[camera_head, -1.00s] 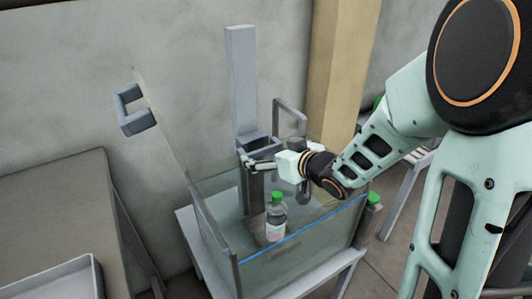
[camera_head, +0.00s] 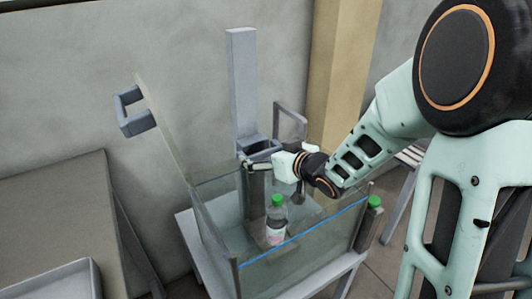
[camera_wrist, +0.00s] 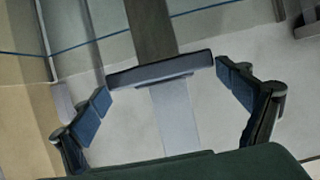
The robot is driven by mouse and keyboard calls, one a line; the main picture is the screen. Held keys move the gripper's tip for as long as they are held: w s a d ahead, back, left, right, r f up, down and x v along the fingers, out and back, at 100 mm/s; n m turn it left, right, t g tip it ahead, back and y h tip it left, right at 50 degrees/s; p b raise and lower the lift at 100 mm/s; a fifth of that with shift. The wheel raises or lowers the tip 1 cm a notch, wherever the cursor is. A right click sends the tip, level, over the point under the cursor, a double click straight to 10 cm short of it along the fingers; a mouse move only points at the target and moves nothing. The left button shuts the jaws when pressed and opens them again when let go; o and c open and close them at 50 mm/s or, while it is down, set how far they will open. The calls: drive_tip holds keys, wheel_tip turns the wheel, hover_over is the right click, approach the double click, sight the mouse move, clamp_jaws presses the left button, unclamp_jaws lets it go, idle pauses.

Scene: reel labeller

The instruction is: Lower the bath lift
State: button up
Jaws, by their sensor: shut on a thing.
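The bath lift has a tall grey column (camera_head: 242,85) standing at the back of a clear-walled tank (camera_head: 300,262). A grey carriage (camera_head: 262,147) sits low on the column, near the level of the tank's back rim. My gripper (camera_head: 258,165) is at this carriage, shut on its crossbar. In the wrist view the dark crossbar (camera_wrist: 160,69) lies between the blue-padded fingers, which stand wide apart around its ends. The fingers hide part of the carriage in the head view. A clear bottle with a green cap (camera_head: 276,218) stands upright inside the tank.
A blue line (camera_head: 300,232) runs along the tank's front wall. A grey table with a tray (camera_head: 52,283) is at lower left. A tan pillar (camera_head: 338,75) stands behind my arm.

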drive_tip(key=shift+f, duration=0.3)
drive_tip(key=o, duration=1.4)
drive_tip(key=shift+s+d+r, duration=0.1)
drive_tip(key=v, duration=1.1)
drive_tip(key=shift+s+d, duration=0.25)
drive_tip(key=shift+s, duration=0.05)
